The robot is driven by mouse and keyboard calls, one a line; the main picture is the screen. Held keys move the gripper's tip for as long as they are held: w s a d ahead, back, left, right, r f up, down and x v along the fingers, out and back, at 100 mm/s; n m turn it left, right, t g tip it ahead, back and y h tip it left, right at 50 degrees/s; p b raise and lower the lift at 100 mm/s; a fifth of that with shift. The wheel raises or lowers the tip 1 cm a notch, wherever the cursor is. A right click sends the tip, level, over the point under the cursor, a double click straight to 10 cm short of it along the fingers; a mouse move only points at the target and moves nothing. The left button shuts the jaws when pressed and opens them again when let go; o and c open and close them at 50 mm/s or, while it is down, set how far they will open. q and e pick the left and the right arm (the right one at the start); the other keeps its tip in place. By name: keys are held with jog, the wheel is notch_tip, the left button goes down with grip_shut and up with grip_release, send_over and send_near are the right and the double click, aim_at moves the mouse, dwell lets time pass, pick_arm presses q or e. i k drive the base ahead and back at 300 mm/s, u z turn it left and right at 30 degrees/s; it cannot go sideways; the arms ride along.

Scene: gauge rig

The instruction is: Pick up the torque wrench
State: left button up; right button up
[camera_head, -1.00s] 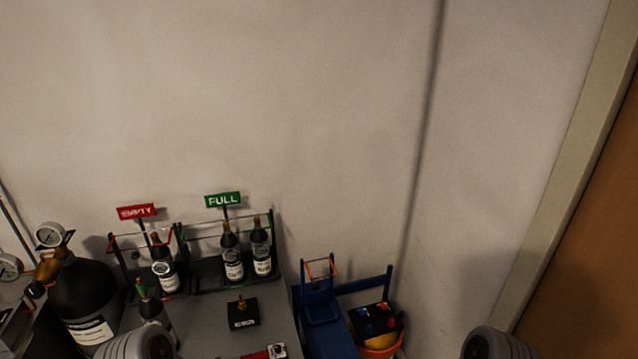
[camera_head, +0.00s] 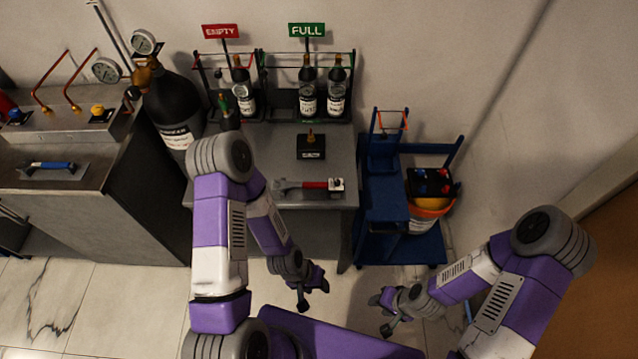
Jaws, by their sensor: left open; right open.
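A tool with a red handle (camera_head: 318,185) lies across the front of the grey table in the middle. A second tool with a blue handle (camera_head: 52,166) lies on a flat plate on the left bench. I cannot tell for sure which of them is the torque wrench. My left gripper (camera_head: 313,293) is open and empty, in front of the table and below its top edge in the picture, apart from both tools. My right gripper (camera_head: 381,315) is open and empty, further right, in front of the blue cart.
On the grey table (camera_head: 338,150) stand a small black block (camera_head: 311,149) and racks of dark bottles under an EMPTY sign (camera_head: 220,31) and a FULL sign (camera_head: 306,30). A large black cylinder (camera_head: 172,105) stands left. A blue cart (camera_head: 380,215) with an orange-rimmed bucket (camera_head: 425,220) stands right.

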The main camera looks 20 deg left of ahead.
aim_at(285, 185)
jog(key=u, duration=2.2)
jog(key=k, duration=0.5)
jog(key=u, duration=0.2)
jog(key=i, duration=1.1)
jog(key=z, duration=0.35)
